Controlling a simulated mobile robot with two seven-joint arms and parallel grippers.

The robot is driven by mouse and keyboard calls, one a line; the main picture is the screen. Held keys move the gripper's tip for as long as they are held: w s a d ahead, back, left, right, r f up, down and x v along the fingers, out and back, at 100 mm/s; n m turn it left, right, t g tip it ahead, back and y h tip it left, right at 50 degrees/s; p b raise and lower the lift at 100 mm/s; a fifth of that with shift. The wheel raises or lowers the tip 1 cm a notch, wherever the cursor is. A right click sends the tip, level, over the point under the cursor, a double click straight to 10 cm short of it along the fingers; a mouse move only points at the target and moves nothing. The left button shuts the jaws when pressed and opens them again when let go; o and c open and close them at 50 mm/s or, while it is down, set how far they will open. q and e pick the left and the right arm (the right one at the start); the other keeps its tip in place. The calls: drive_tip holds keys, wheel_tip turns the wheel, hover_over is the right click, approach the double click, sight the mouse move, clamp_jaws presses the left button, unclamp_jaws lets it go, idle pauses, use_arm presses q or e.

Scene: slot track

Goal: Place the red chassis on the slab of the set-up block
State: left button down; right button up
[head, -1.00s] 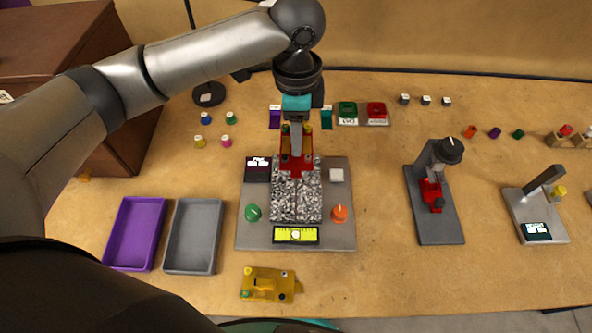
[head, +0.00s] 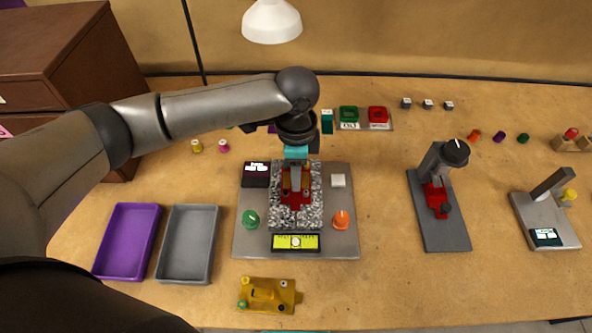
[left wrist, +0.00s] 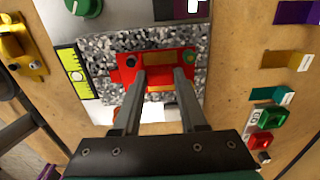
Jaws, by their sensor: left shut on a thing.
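The red chassis (head: 296,196) is at my left gripper (head: 295,185), which is shut on it. The left wrist view shows the red chassis (left wrist: 157,75) between the two fingers (left wrist: 158,78), over the speckled slab. The speckled slab (head: 283,217) of the set-up block lies on a grey base plate (head: 345,240); it also shows in the left wrist view (left wrist: 108,48). The chassis lies within the slab's outline; whether it touches the slab I cannot tell. My right gripper is not in view.
The set-up block carries a green knob (head: 250,219), an orange knob (head: 341,220) and a yellow level (head: 296,243). A yellow chassis (head: 269,295) lies in front. Purple (head: 128,242) and grey (head: 187,243) trays stand left. A grey stand (head: 440,200) stands right.

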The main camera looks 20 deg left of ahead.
use_arm(q)
drive_tip(key=shift+c, duration=2.2)
unclamp_jaws()
drive_tip(key=shift+f, duration=0.15)
wheel_tip(320, 180, up, 12)
drive_tip(key=p, duration=0.3)
drive_tip(key=shift+r, duration=0.2)
